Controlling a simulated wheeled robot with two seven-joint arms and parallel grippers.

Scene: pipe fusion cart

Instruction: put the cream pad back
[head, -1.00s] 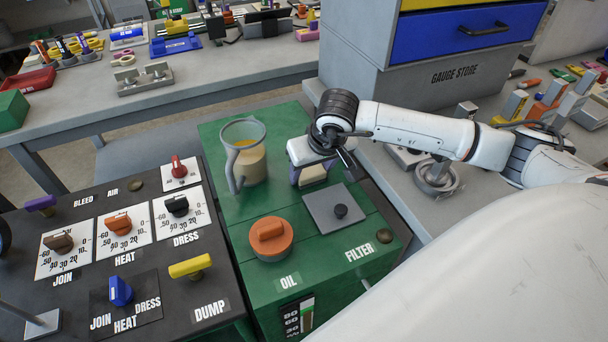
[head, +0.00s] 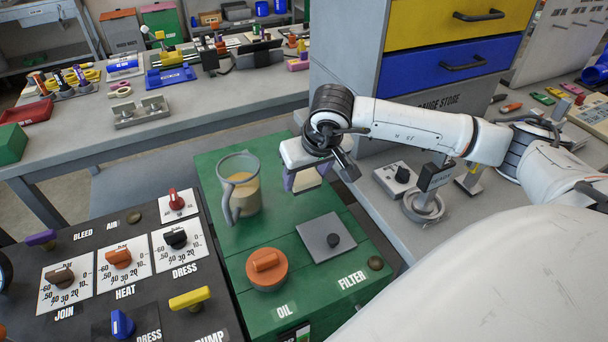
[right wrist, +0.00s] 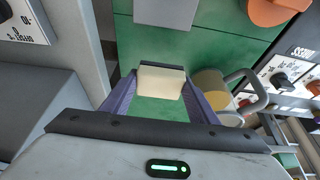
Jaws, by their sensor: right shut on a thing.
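My right gripper (head: 305,182) is shut on the cream pad (head: 308,180), which sits between its purple fingers. In the right wrist view the pad (right wrist: 162,83) is a pale block with a dark strip along one edge, held across the fingertips (right wrist: 160,98). The gripper is above the far right part of the green cart (head: 289,222), right of the clear jug. The height of the pad above the green top is hard to judge. My left gripper is not in view.
A clear jug (head: 240,185) with tan liquid stands left of the gripper. A grey plate with a black knob (head: 325,238) and an orange cap (head: 266,270) are nearer on the cart. The black control panel (head: 100,240) is at left, the gauge drawers (head: 450,50) behind.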

